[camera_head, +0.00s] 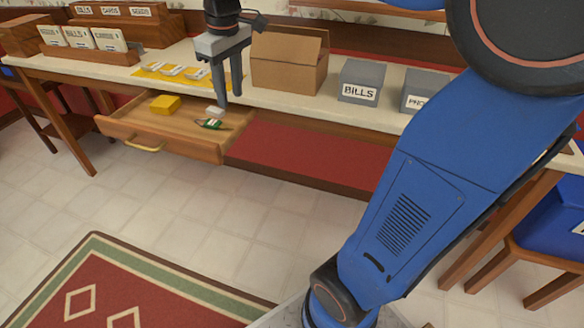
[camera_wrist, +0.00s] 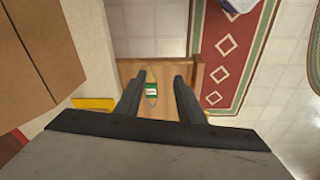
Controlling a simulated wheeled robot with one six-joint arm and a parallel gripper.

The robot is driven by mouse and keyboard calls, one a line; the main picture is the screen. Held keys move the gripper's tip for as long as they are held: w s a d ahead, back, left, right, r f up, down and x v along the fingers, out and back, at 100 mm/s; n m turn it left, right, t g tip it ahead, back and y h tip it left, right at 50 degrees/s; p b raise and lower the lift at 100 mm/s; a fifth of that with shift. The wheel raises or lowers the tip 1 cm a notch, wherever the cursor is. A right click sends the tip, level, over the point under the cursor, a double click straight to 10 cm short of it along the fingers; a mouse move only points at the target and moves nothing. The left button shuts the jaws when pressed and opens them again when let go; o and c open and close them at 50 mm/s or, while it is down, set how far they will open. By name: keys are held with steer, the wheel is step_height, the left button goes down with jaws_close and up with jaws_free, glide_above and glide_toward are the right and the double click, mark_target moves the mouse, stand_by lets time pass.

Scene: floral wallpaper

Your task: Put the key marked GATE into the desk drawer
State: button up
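The desk drawer (camera_head: 190,146) is pulled open under the desk top; its wooden rim also shows in the wrist view (camera_wrist: 198,78). A small green item with a white label (camera_head: 211,124) lies in it at the right, and it shows between my fingers in the wrist view (camera_wrist: 152,91). Its lettering is too small to read. A small whitish piece (camera_head: 215,111) is just behind it. My gripper (camera_head: 230,94) points down above the drawer's right part, fingers apart, with nothing visibly gripped. Several tagged keys (camera_head: 172,71) lie on a yellow mat (camera_head: 150,76); their markings are unreadable.
A yellow block (camera_head: 165,104) sits in the drawer. On the desk stand an open cardboard box (camera_head: 288,72), a grey BILLS box (camera_head: 361,80), another grey box (camera_head: 424,90) and wooden card holders (camera_head: 100,52). The tiled floor before the drawer is clear.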

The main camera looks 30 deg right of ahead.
steer(key=s+d+f+m+t, duration=0.1)
steer(key=s+f+m, duration=0.1)
steer(key=s+f, duration=0.4)
steer(key=s+d+f+m+t, duration=0.2)
steer(key=s+f, duration=0.3)
steer(key=s, duration=1.1)
steer(key=shift+s+d+f+m, duration=0.3)
steer(key=shift+f+m, duration=0.1)
steer(key=shift+m, duration=0.2)
